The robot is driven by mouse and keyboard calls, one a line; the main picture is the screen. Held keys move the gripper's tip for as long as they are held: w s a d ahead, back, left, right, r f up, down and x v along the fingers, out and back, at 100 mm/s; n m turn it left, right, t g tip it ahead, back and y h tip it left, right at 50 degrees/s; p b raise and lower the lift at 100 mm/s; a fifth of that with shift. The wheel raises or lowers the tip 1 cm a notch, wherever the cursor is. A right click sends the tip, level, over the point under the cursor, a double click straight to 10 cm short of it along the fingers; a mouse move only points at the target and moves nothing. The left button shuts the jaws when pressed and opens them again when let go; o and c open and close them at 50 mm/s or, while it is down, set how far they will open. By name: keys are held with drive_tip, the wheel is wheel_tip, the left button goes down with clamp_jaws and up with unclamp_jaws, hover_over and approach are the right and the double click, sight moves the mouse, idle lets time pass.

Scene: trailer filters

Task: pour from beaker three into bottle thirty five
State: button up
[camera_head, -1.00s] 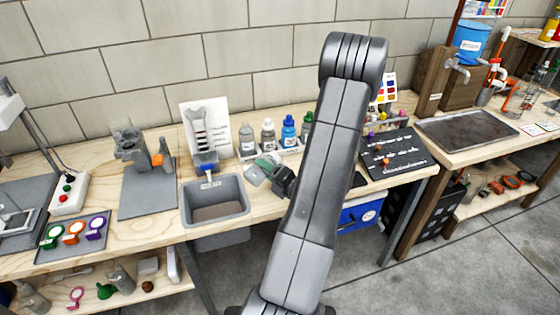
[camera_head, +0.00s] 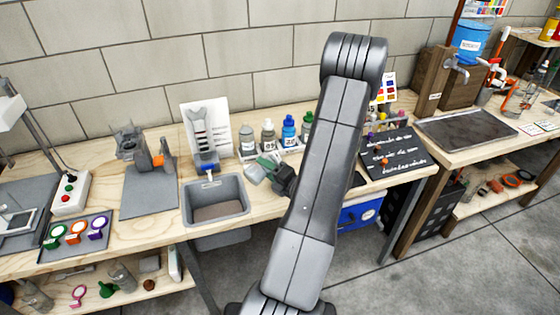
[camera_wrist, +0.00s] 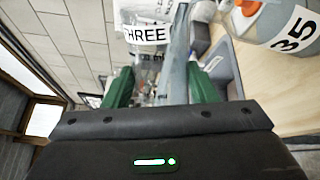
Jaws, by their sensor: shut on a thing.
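Beaker three (camera_wrist: 146,36) is a clear vessel with a white "THREE" label at the top of the wrist view. My gripper (camera_wrist: 160,82) has its green fingers shut on it, and their tips partly hide its lower part. In the head view my gripper (camera_head: 270,172) is just right of the sink, above the bench front. The beaker is too small there to tell its tilt. Bottle thirty five (camera_wrist: 282,22) shows at the upper right of the wrist view, with a "35" label and an orange part, apart from the beaker.
A grey sink (camera_head: 216,213) lies left of my gripper. Several capped bottles stand in a white rack behind it, including a blue one (camera_head: 289,133). A black lettered board (camera_head: 395,153) lies to the right.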

drive_tip(key=shift+w+d+r+m+p, duration=0.15)
drive_tip(key=shift+r+m+p, duration=0.3)
drive_tip(key=shift+p, duration=0.5)
drive_tip(key=shift+w+d+r+m+p, duration=0.15)
drive_tip(key=shift+r+m+p, duration=0.1)
drive_tip(key=shift+m+p, duration=0.5)
idle(1.1)
drive_tip(key=shift+f, duration=0.1)
